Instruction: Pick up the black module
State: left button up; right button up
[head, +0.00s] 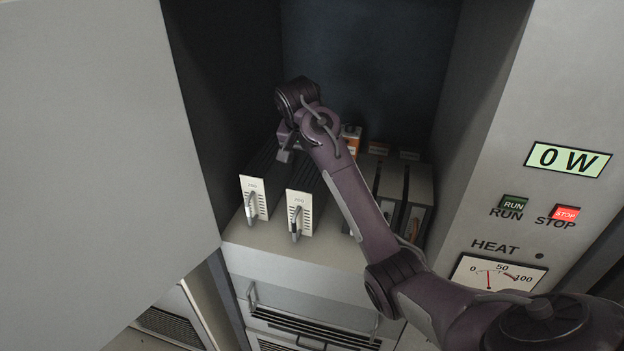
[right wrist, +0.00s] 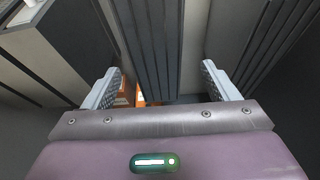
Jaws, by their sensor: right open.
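Two black finned modules with white front plates stand side by side on the cabinet shelf, a left one (head: 254,197) and a right one (head: 300,213), each with a handle on its front. I cannot tell which is meant. My right gripper (head: 285,153) is over the rear of these modules, partly hidden by its own wrist. In the right wrist view the right gripper (right wrist: 163,88) is open, with a dark ribbed module (right wrist: 152,45) showing between its fingers. I cannot tell whether the fingers touch it. My left gripper is not in view.
Grey modules (head: 391,183) stand on the right of the shelf, partly behind my right arm. Orange-marked parts (head: 352,133) are at the back. A cabinet door (head: 90,150) is at left, and a control panel (head: 560,100) reading 0 W at right. Drawer handles (head: 252,297) are below.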

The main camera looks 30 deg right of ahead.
aim_at(312, 168)
jog(key=shift+d+f+p, duration=0.15)
jog(key=shift+f+p, duration=0.3)
jog(key=shift+f, duration=0.25)
jog(key=f+p, duration=0.2)
jog(key=shift+d+f+p, duration=0.2)
jog(key=shift+f+p, duration=0.2)
jog(key=shift+x, duration=1.15)
jog(key=shift+w+d+f, duration=0.1)
jog(key=shift+f, duration=0.1)
jog(key=c, duration=1.6)
jog(key=shift+r, duration=0.2)
grip_shut()
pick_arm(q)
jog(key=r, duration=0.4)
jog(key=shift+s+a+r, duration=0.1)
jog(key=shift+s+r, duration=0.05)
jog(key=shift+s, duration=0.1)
pick_arm(e)
jog(key=shift+w, duration=0.1)
